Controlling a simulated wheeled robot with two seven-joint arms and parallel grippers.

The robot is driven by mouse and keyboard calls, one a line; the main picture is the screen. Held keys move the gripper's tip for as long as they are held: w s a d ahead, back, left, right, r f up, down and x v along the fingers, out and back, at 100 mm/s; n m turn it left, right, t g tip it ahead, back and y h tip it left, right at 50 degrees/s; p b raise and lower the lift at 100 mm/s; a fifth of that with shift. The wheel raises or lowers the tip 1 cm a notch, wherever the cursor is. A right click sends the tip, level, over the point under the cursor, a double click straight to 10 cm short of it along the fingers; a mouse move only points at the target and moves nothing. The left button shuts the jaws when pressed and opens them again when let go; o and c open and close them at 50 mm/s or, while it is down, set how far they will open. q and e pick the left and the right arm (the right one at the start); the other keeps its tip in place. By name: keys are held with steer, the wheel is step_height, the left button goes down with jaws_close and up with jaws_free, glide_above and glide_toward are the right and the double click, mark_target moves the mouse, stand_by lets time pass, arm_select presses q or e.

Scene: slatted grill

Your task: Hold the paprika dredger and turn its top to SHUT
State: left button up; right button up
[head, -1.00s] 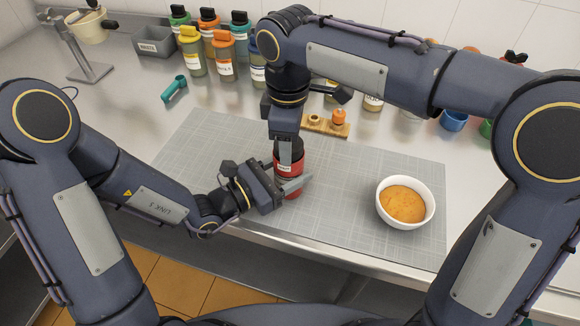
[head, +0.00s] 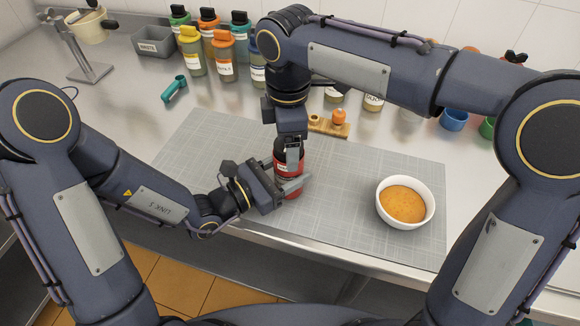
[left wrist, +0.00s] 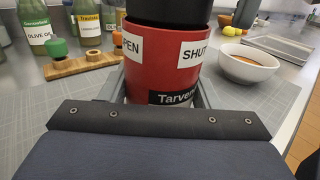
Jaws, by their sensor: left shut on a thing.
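The paprika dredger, a red can (head: 290,188) with a black top (head: 284,146), stands upright on the grey mat near the front edge. My left gripper (head: 296,186) is shut around its red body from the left. In the left wrist view the red body (left wrist: 165,72) fills the middle, with a cut-off label ending in "PEN" at left, "SHUT" at right and a dark name label below. The black top (left wrist: 165,10) is cropped, and no mark on it shows. My right gripper (head: 291,152) points down at the top; its far finger is hidden, so its grip is unclear.
A white bowl (head: 405,229) with orange-brown contents stands right on the mat (head: 345,205). A wooden rack (head: 318,126) sits behind the dredger. Several bottles (head: 224,66), a grey bin (head: 153,42) and a teal scoop (head: 174,89) are farther back. The mat's left part is clear.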

steer(key=shift+r, duration=3)
arm_select(q)
steer(key=o, duration=1.2)
steer(key=shift+c, duration=0.2)
steer(key=shift+a, duration=0.1)
